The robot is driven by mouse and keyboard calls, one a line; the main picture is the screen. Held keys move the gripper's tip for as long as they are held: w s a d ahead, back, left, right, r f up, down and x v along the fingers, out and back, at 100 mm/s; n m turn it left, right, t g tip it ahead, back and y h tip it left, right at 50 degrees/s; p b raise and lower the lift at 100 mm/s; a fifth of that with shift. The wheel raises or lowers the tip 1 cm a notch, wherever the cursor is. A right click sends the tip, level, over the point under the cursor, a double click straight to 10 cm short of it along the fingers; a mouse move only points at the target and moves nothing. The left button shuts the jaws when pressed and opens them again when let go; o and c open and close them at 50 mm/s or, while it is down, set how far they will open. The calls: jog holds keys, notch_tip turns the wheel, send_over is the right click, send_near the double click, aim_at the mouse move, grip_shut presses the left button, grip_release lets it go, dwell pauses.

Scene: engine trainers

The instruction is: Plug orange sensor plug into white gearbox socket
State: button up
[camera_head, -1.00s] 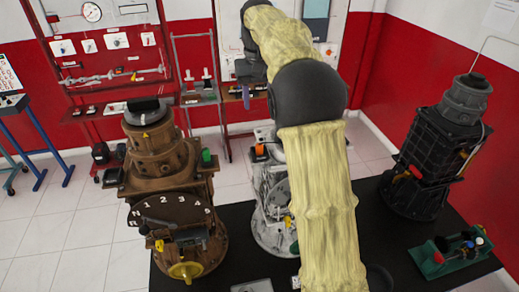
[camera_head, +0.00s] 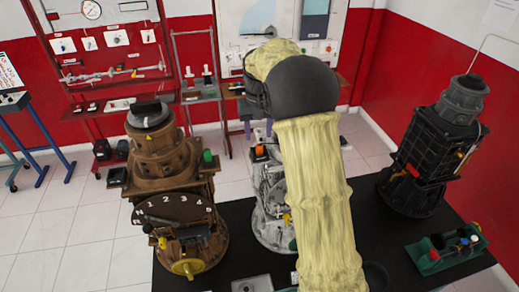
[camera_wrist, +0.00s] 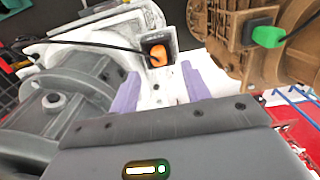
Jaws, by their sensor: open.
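The white gearbox (camera_head: 272,205) stands on the dark table, partly hidden behind my arm. The orange sensor plug (camera_wrist: 157,55) sits at a dark square fitting on the white gearbox (camera_wrist: 95,50), with a black cable running to the left; it also shows in the head view (camera_head: 259,151). I cannot tell how deep the plug sits, and the socket itself is not clear. My gripper (camera_wrist: 160,88) is open, its two purple fingers apart and empty. The plug appears beyond the fingertips, between them in the wrist view. In the head view my gripper (camera_head: 258,129) is just above the plug.
The brown gearbox (camera_head: 165,165) with a green plug (camera_head: 208,156) stands close on the left. A black gearbox (camera_head: 433,150) and a green tray (camera_head: 450,250) are on the right. The black table (camera_head: 390,240) has bare room between.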

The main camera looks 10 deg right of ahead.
aim_at(259, 145)
notch_tip(259, 145, down, 4)
jog(key=p, duration=0.4)
jog(key=shift+d+f, duration=0.1)
jog(key=shift+f, duration=0.55)
jog(key=c, duration=1)
